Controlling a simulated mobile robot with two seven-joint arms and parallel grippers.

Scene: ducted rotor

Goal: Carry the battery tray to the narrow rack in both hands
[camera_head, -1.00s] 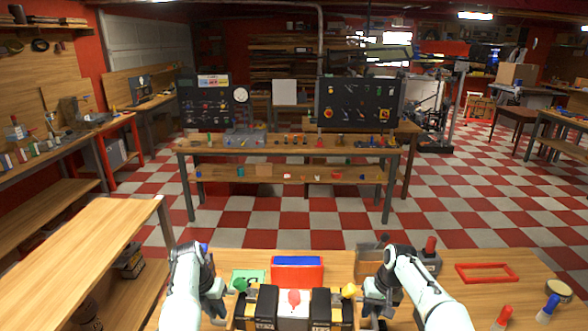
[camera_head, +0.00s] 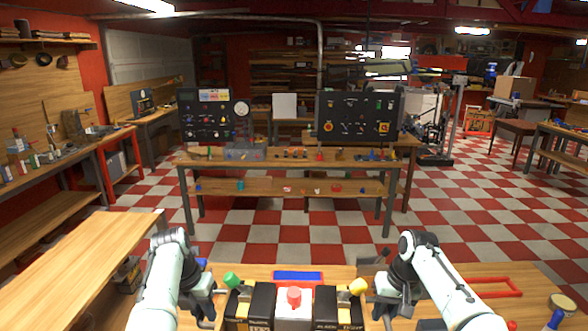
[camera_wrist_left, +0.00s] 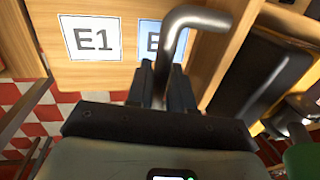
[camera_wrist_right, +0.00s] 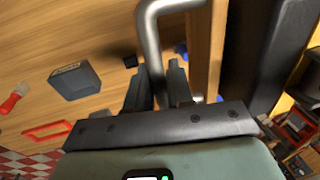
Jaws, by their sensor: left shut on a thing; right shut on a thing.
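The battery tray (camera_head: 294,317) is at the bottom of the head view, cut off by the edge. It holds black batteries (camera_head: 262,305), a white block with a red knob (camera_head: 294,297), and green and yellow knobs. My left gripper (camera_head: 208,300) is shut on a bent metal handle (camera_wrist_left: 196,18) at the tray's left side. My right gripper (camera_head: 385,302) is shut on the matching handle (camera_wrist_right: 149,25) at its right side. The tray appears lifted over the wooden table. Its underside is hidden. I cannot tell which furniture is the narrow rack.
Labels including E1 (camera_wrist_left: 92,38) lie on wood below my left gripper. A long bench (camera_head: 75,265) stands left. Checkered floor lies beyond.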

